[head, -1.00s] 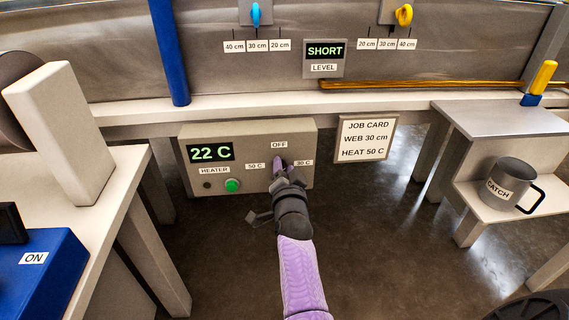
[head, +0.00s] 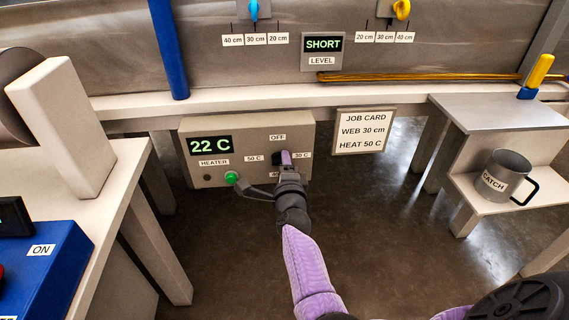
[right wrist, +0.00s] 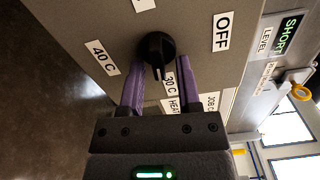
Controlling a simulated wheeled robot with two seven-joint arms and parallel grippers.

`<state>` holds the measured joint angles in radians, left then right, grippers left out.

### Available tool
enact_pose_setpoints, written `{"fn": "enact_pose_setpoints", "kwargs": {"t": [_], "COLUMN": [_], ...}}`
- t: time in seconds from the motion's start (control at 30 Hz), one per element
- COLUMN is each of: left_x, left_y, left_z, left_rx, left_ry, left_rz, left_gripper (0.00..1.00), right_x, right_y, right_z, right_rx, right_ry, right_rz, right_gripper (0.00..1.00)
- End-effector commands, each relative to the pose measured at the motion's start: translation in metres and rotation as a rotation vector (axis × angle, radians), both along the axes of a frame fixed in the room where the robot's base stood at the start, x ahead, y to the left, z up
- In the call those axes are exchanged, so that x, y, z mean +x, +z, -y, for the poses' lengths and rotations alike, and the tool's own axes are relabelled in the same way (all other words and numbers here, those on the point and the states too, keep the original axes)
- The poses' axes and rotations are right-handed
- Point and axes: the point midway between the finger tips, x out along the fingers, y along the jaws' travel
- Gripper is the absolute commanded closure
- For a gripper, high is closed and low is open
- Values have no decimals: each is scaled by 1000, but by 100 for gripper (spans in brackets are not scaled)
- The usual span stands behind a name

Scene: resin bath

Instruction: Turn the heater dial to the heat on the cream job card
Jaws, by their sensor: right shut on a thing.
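The heater box (head: 225,180) stands under the bath's front ledge, with a green 22 C readout (head: 210,146). Its black dial (right wrist: 157,48) has labels OFF, 30 C, 40 C and 50 C around it. In the right wrist view the dial's white mark points toward the 30 C label (right wrist: 170,84). My right gripper (head: 284,157) is shut on the dial, with a purple finger on each side, as the right wrist view (right wrist: 160,68) shows. The cream job card (head: 364,131) reads WEB 30 cm, HEAT 50 C. My left gripper is out of view.
A green button (head: 231,178) is lit on the heater box, close to my right gripper. A grey CATCH mug (head: 507,176) stands on the low shelf at right. A blue box (head: 45,265) marked ON is at left. The level display (head: 323,45) reads SHORT.

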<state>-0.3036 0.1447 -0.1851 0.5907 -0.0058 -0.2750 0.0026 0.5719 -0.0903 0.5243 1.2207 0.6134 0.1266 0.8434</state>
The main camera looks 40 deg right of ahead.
Motion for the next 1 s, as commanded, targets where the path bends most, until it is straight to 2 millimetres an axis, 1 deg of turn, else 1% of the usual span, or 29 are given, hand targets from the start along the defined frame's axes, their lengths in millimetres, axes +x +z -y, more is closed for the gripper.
{"fn": "enact_pose_setpoints", "kwargs": {"t": [0.03,0.63,1.0], "left_x": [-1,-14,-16], "left_y": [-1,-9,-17], "left_z": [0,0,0], "left_rx": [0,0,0], "left_ry": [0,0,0], "left_rz": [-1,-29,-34], "left_gripper": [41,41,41], "right_x": [0,2,4], "right_y": [-3,-9,-11], "right_z": [-1,-4,-6], "right_rx": [35,522,822], "right_ry": [2,2,1], "right_rz": [17,316,502], "right_gripper": [100,100,100]}}
